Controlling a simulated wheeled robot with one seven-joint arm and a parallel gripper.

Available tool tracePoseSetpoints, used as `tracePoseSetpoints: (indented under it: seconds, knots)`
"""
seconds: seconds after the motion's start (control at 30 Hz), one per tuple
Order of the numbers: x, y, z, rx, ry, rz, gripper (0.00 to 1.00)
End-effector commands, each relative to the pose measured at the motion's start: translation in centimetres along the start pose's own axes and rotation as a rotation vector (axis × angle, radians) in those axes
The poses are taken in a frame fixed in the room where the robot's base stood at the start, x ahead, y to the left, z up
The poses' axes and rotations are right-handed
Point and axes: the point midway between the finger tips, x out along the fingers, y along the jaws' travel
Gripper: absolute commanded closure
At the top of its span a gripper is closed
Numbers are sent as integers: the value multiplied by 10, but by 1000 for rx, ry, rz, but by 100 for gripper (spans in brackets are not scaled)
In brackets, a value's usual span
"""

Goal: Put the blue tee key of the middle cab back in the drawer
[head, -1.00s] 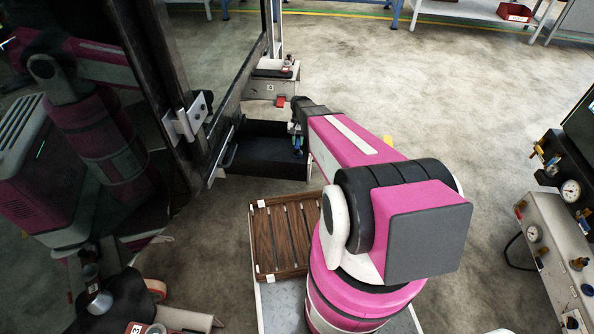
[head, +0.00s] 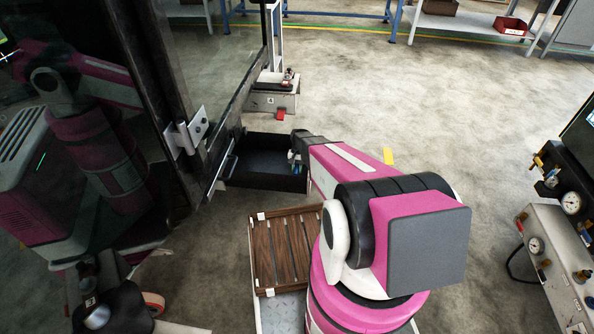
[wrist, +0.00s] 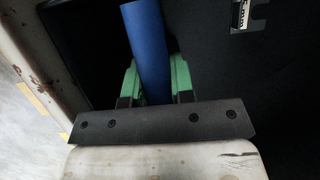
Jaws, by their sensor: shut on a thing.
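The blue tee key (wrist: 147,38) shows in the wrist view as a blue bar standing out between the green fingers of my gripper (wrist: 154,75). My gripper is shut on it. In the head view my gripper (head: 296,166) is small, at the right side of the open black drawer (head: 262,178). The key is too small there to tell its lower end, or whether it touches the drawer. In the wrist view the dark drawer interior (wrist: 220,70) lies behind the key.
The dark-framed glass door (head: 215,75) stands at the left, close to the drawer. A wooden slatted rack (head: 283,250) is in front of the drawer. A white-fronted box (head: 272,103) stands behind it. A gauge console (head: 550,245) is at the right. Open floor lies between.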

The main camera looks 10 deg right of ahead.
Motion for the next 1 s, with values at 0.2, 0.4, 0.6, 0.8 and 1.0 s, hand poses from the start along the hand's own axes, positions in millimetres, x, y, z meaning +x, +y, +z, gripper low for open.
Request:
tracePoseSetpoints:
  seconds: [0.2, 0.4, 0.6, 0.8, 1.0]
  knots:
    - [4, 0, -1, 0, 1, 0, 100]
    - [7, 0, -3, 0, 1, 0, 100]
    - [6, 0, -3, 0, 1, 0, 52]
    - [5, 0, -2, 0, 1, 0, 52]
    - [-15, 0, -1, 0, 2, -1, 52]
